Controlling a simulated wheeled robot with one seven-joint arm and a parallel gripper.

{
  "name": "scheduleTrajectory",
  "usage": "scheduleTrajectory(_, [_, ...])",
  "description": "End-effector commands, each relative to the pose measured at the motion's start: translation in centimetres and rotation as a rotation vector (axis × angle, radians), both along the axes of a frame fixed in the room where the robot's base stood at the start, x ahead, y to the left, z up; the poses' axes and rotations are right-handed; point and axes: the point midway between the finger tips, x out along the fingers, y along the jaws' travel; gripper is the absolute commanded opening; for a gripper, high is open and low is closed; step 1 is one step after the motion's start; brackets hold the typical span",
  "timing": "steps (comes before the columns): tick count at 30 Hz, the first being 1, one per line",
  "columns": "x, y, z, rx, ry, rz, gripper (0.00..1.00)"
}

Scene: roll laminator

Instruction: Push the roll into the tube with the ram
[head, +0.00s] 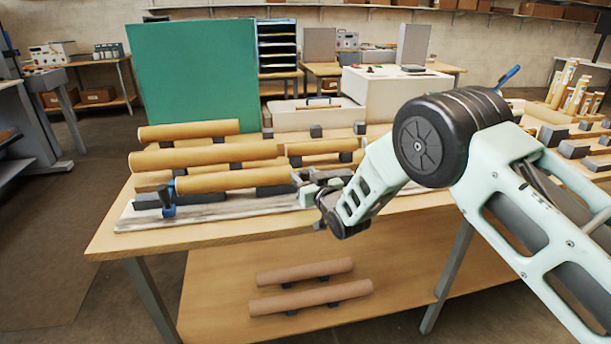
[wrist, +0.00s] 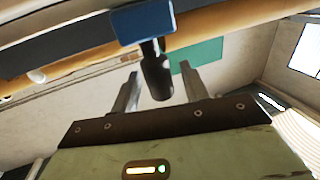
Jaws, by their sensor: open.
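In the head view, a long brown cylinder (head: 235,179) lies along a pale rail (head: 215,220) near the table's front edge. At the rail's left end is a small blue block (head: 168,209) with a dark upright handle (head: 165,194), apparently the ram. Which cylinder is the roll and which the tube, I cannot tell. My gripper (head: 303,182) is over the rail at the cylinder's right end, partly hidden by my wrist. In the wrist view my gripper (wrist: 159,72) is open; a black handle (wrist: 157,75) under a blue block (wrist: 143,22) shows between the fingers, ungripped.
More brown cylinders lie behind on dark supports (head: 205,157). Two more rest on the lower shelf (head: 310,285). A green panel (head: 195,75) stands at the back, with a white box (head: 395,90) right of it. Several dark blocks and short tubes (head: 575,90) crowd the right side.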

Motion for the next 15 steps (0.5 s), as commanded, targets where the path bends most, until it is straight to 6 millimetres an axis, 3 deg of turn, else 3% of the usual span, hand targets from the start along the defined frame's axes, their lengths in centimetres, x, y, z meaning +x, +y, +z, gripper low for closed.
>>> scheduleTrajectory(6, [0.02,0.01,0.01,0.000,0.000,0.000,0.45])
scheduleTrajectory(11, [0.01,0.01,0.03,0.001,-0.001,0.000,0.00])
scheduleTrajectory(15, [0.02,-0.05,0.03,0.001,-0.001,0.000,0.00])
